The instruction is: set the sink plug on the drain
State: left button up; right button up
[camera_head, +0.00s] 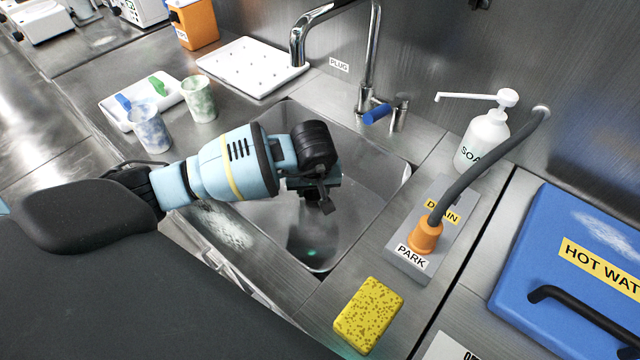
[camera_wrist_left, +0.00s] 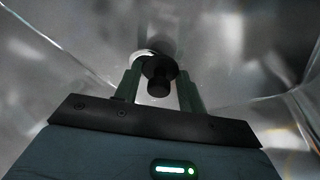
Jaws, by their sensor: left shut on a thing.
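My left gripper (camera_head: 322,196) reaches down into the steel sink basin (camera_head: 372,165). In the left wrist view its two green fingers (camera_wrist_left: 160,84) are shut on the black sink plug (camera_wrist_left: 160,72), which has a round disc and a short knob. A pale ring, apparently the drain (camera_wrist_left: 143,54), shows just behind the plug, partly hidden by it. I cannot tell whether the plug touches the drain. In the head view the gripper hides the plug and the drain. My right gripper is not in view.
A chrome faucet (camera_head: 371,55) with a blue handle stands behind the basin. The soap bottle (camera_head: 483,140), grey hose block (camera_head: 408,262) and yellow sponge (camera_head: 368,315) are to the right. Two speckled cups (camera_head: 199,100) and a white tray (camera_head: 250,66) stand at left.

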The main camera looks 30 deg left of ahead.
pick_arm(q)
jog(key=shift+w+d+f, duration=0.1)
jog(key=shift+w+f, duration=0.15)
jog(key=shift+w, duration=0.35)
jog(key=shift+w+d+f, duration=0.1)
jog(key=shift+w+f, duration=0.1)
jog(key=shift+w, duration=0.4)
jog(key=shift+f, duration=0.1)
jog(key=shift+f, duration=0.15)
jog(key=o, duration=1)
jog(key=shift+c, duration=0.2)
jog(key=shift+r, duration=0.45)
jog(key=p+v, duration=0.1)
jog(key=v, duration=1)
jog(key=shift+s, duration=0.15)
jog(key=shift+d+r, duration=0.1)
jog(key=shift+r, duration=0.05)
